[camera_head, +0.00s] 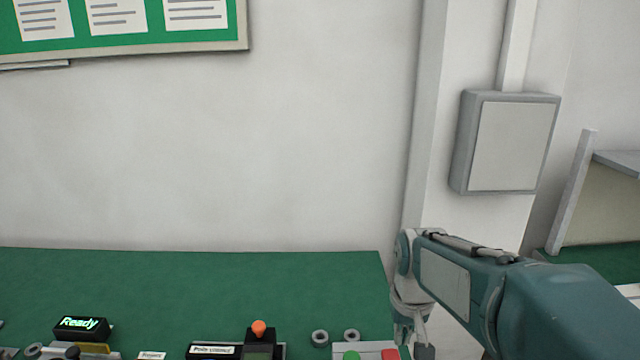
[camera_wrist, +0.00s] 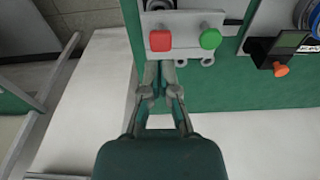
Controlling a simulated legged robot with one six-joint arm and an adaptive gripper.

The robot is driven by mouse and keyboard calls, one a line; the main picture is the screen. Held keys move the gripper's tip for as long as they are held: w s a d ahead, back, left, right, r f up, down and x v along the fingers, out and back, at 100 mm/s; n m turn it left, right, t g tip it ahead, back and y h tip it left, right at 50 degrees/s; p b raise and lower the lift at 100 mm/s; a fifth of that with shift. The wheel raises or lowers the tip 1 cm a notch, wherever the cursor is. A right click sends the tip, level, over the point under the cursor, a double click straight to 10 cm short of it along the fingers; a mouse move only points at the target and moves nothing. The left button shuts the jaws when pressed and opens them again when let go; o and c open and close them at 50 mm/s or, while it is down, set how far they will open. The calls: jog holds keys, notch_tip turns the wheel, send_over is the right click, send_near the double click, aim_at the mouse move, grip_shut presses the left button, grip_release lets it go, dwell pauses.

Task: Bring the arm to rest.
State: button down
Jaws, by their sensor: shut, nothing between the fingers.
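My arm reaches in from the right in the head view, bent at the elbow, with its forearm hanging down by the bench's right end. My gripper (camera_wrist: 160,68) is shut and empty in the wrist view. In that view its fingertips show just below a button box (camera_wrist: 185,32) with a red button (camera_wrist: 160,40) and a green button (camera_wrist: 210,39). I cannot tell the height gap between them. The head view cuts off the lower part of the gripper near the bottom edge.
The green bench (camera_head: 190,285) carries a black "Ready" display (camera_head: 82,328), an orange-knobbed device (camera_head: 258,330) and grey rings (camera_head: 320,338). A grey wall box (camera_head: 512,145) hangs above my arm. A shelf unit (camera_head: 605,205) stands at the right. The bench's back part is clear.

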jog(key=s+r+t, duration=0.2)
jog(key=s, duration=0.6)
jog(key=s+r+t, duration=0.2)
jog(key=s, duration=0.6)
jog(key=shift+s, duration=0.25)
